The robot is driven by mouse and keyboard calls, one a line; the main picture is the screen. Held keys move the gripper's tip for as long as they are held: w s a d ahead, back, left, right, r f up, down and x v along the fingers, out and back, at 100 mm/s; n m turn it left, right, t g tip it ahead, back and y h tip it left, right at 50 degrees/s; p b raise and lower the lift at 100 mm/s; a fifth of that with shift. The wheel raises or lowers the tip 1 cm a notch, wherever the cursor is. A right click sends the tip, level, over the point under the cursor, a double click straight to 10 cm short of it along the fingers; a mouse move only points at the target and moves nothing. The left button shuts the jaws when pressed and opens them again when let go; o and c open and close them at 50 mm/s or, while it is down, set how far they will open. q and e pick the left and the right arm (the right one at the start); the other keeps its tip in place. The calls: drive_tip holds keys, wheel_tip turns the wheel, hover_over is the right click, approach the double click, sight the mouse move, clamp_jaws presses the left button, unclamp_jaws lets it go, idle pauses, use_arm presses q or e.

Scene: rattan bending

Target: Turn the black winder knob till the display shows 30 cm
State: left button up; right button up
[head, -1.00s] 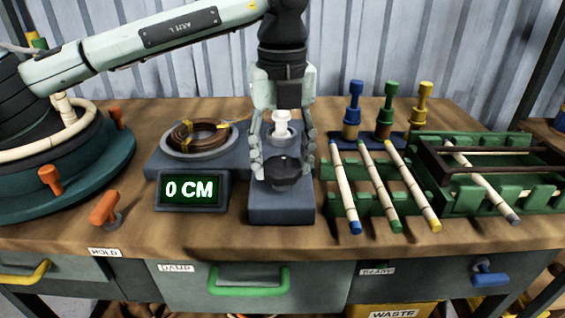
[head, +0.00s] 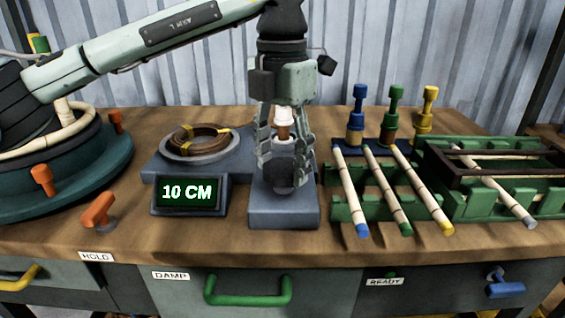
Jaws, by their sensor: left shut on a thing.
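The black winder knob (head: 281,180) sits on a grey-blue block in the middle of the bench. My left gripper (head: 282,178) points down over it, shut on the knob, with its fingers around the sides and hiding part of it. The display (head: 187,193), left of the block, reads 10 CM in white on green. Behind the knob, a white fitting with a brown length below it shows between the gripper's fingers. My right gripper is not in view.
A coil of brown rattan (head: 198,138) lies in a grey dish behind the display. An orange clamp (head: 98,211) stands at the left. Rods with blue, green and yellow tips (head: 386,187) lie on a green rack (head: 345,207) to the right. Drawers line the front.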

use_arm(q)
drive_tip(key=m, duration=0.3)
drive_tip(key=shift+w+m, duration=0.1)
drive_tip(key=shift+m, duration=1.5)
drive_tip(key=shift+w+a+m, duration=0.1)
drive_tip(key=shift+m, duration=1.1)
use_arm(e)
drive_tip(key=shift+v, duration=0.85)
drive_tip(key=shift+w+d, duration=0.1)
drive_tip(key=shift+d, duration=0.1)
use_arm(q)
drive_tip(key=o, duration=1.2)
drive_tip(key=shift+m, duration=0.3)
drive_tip(key=shift+c, duration=0.2)
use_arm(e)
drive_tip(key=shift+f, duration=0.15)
